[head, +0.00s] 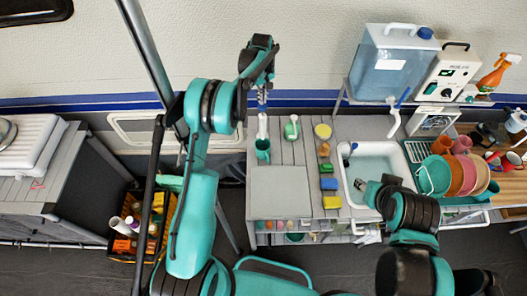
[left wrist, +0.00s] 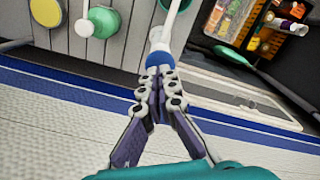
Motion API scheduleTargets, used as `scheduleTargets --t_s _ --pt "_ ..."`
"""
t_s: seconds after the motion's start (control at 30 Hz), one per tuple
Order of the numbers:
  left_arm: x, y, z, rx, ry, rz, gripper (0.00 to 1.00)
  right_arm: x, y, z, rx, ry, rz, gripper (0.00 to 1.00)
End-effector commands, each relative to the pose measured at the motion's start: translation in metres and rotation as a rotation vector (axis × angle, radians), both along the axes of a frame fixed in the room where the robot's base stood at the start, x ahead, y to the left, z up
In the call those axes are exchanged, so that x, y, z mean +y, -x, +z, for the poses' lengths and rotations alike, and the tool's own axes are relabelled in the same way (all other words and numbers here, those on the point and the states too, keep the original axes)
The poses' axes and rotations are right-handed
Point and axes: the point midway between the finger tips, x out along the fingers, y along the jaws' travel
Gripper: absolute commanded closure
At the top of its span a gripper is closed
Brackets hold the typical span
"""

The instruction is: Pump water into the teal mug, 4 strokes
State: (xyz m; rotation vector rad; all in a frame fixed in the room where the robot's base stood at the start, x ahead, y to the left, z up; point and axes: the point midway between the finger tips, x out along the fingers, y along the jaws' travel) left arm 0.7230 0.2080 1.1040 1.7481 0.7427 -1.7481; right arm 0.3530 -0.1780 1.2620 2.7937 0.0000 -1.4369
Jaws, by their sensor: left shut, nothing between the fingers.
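The teal mug (head: 263,146) stands on the grey slatted counter under the white pump (head: 262,127). In the left wrist view the pump (left wrist: 158,34) rises just beyond my fingertips, and a sliver of the teal mug (left wrist: 170,4) shows at the top edge. My left gripper (head: 262,98) is shut with nothing between its fingers, right over the pump's top; its fingers (left wrist: 158,78) are together in the left wrist view. I cannot tell if they touch the pump. My right gripper (head: 365,190) is over the sink's left side; its fingers are too small to read.
A green-and-white container (head: 291,128) and a yellow-topped jar (head: 323,131) stand right of the pump. The sink (head: 385,160) and a rack of coloured dishes lie farther right. A water tank (head: 392,65) stands on a shelf behind. The front-left counter panel (head: 285,190) is clear.

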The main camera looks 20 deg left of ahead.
Motion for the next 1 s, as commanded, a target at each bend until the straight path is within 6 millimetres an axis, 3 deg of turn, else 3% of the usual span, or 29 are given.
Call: scheduleTargets --t_s 1.0 --pt "0.000 0.000 -0.034 0.000 0.000 0.000 1.00 0.000 0.000 -0.027 0.000 0.000 0.000 0.60"
